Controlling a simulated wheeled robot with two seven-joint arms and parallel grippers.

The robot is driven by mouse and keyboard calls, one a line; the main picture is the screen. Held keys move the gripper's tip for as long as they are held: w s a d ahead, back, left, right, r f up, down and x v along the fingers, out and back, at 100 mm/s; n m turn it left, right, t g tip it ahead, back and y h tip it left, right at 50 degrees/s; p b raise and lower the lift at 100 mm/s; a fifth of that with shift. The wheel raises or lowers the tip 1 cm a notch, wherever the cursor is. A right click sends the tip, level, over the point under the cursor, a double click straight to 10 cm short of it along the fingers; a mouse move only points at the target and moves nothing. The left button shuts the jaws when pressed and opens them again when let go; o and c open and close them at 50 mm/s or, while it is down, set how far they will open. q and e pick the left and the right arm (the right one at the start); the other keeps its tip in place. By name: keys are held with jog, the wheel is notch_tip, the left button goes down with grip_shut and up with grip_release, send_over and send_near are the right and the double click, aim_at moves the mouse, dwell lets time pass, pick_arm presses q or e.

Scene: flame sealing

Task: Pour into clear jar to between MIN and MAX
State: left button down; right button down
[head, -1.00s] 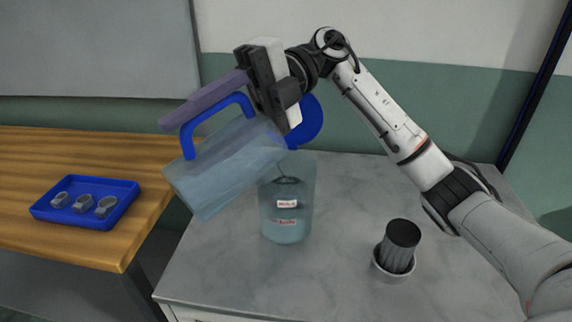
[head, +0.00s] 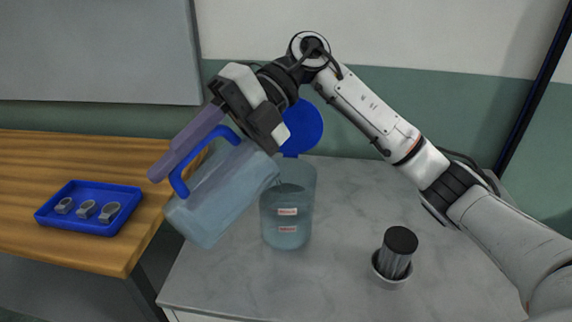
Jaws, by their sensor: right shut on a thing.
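My right gripper (head: 262,125) is shut on a translucent jug (head: 218,195) with a blue handle (head: 187,160). A round blue lid (head: 304,127) stands open beside the spout end. The jar stands upright on the grey table and holds bluish liquid. It has two small labels with red writing, one above the other, too small to read. The exact liquid level against them is hard to tell. My left gripper is out of view.
On the grey marble table (head: 345,215), a dark-topped cylinder (head: 399,250) stands in a small pale bowl (head: 391,281) to the right. A wooden table (head: 110,252) at left carries a blue tray (head: 75,227) with three grey ring-like pieces. The table behind the jar is clear.

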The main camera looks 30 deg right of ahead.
jog(key=shift+a, duration=0.1)
jog(key=shift+s+f, duration=0.1)
jog(key=shift+f, duration=0.05)
jog(key=shift+f+h, duration=0.2)
jog(key=shift+h, duration=0.1)
jog(key=shift+a+f+t+h+p, duration=0.3)
jog(key=shift+f+h+p, duration=0.1)
jog(key=shift+f, duration=0.1)
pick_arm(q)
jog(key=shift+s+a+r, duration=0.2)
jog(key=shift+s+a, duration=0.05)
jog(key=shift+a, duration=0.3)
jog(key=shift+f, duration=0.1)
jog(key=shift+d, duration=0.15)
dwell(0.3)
